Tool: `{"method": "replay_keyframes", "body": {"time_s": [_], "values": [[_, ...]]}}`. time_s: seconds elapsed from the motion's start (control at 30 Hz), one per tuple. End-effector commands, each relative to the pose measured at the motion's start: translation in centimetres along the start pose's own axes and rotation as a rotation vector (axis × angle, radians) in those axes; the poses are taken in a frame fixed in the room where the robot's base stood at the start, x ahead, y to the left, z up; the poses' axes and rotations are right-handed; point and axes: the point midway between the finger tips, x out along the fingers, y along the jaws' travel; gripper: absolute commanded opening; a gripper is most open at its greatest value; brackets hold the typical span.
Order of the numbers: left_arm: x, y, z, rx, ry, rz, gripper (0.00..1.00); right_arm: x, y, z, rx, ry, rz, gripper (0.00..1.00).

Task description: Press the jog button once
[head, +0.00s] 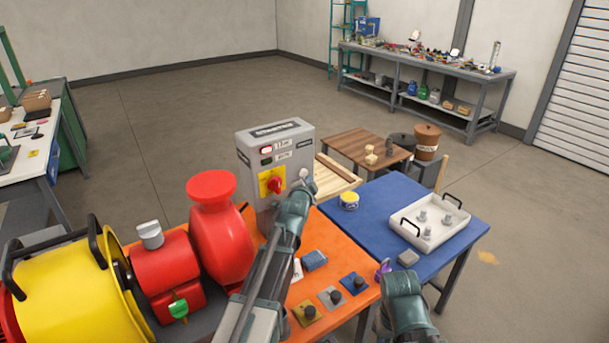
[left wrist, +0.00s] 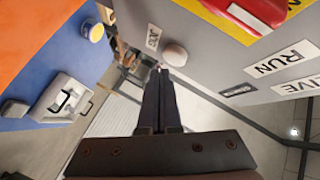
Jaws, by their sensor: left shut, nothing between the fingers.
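The grey starter box (head: 262,150) stands on the orange table. Its front has lamps, a yellow plate with a red switch (head: 275,185), and a pale round button (left wrist: 174,54) beside a label (left wrist: 153,37) that reads JOG. My left gripper (head: 303,187) is in front of the box's lower right side and partly hides the button in the head view. In the left wrist view its fingers (left wrist: 160,68) are shut and empty, with tips very close to the button. I cannot tell whether they touch it. Only part of my right arm shows at the bottom; its gripper is not visible.
A red pump (head: 219,230) and yellow motor (head: 65,280) stand left of the box. Small knobs on plates (head: 331,297) and a blue cloth (head: 314,260) lie in front. The blue table (head: 385,210) at right holds a white tray (head: 430,236) and yellow tin (head: 349,200).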

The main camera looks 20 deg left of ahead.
Motion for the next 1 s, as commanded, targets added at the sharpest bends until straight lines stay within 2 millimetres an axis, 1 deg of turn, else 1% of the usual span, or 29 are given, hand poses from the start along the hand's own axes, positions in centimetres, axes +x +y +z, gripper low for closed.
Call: {"method": "replay_keyframes", "body": {"time_s": [0.33,1.0], "values": [[0.60,-0.45,0.40,0.001,0.000,0.000,0.00,-0.03,0.00,0.00,0.000,0.000,0.000,0.50],[0.80,-0.61,0.58,-0.001,0.000,0.000,0.00,-0.03,0.00,0.00,0.000,0.000,0.000,0.50]]}}
